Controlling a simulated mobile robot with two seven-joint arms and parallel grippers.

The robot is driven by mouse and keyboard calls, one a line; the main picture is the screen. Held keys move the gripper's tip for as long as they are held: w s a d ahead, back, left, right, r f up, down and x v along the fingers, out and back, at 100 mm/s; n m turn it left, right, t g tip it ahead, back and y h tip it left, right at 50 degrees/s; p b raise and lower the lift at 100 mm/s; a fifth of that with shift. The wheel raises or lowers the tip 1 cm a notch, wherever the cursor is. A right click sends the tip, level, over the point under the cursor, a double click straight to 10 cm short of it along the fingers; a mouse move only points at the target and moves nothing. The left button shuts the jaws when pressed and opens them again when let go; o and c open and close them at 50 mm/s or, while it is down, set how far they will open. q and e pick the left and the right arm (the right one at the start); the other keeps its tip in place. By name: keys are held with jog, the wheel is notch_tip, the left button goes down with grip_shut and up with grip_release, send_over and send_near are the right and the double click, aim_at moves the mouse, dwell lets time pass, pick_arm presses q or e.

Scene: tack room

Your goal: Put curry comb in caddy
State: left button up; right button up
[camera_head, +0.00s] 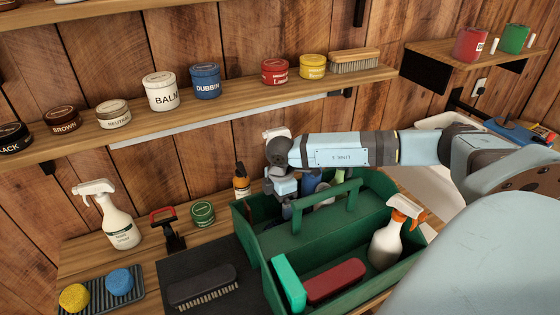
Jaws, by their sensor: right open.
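The green caddy (352,228) stands on the bench with its handle across the middle. In its front compartment lie a red block-like piece (335,281), possibly the curry comb, and a teal block (288,284); a white spray bottle with an orange head (391,238) stands there too. I cannot tell for certain which thing is the curry comb. My right gripper (287,208) points down at the caddy's back left part, open; its fingertips are small and partly hidden. Blue and pale containers (311,182) stand behind it in the caddy. My left gripper is out of view.
A dark brush (203,286) lies on a black mat (178,262) left of the caddy. A red-handled tool (167,228), green tin (202,213), white spray bottle (118,217) and sponges on a tray (133,297) are further left. A shelf of tins (225,106) runs above.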

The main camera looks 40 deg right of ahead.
notch_tip(320, 180, up, 13)
jog(key=b, duration=0.2)
jog(key=shift+w+d, duration=0.15)
jog(key=shift+d, duration=0.2)
jog(key=shift+a+f, duration=0.1)
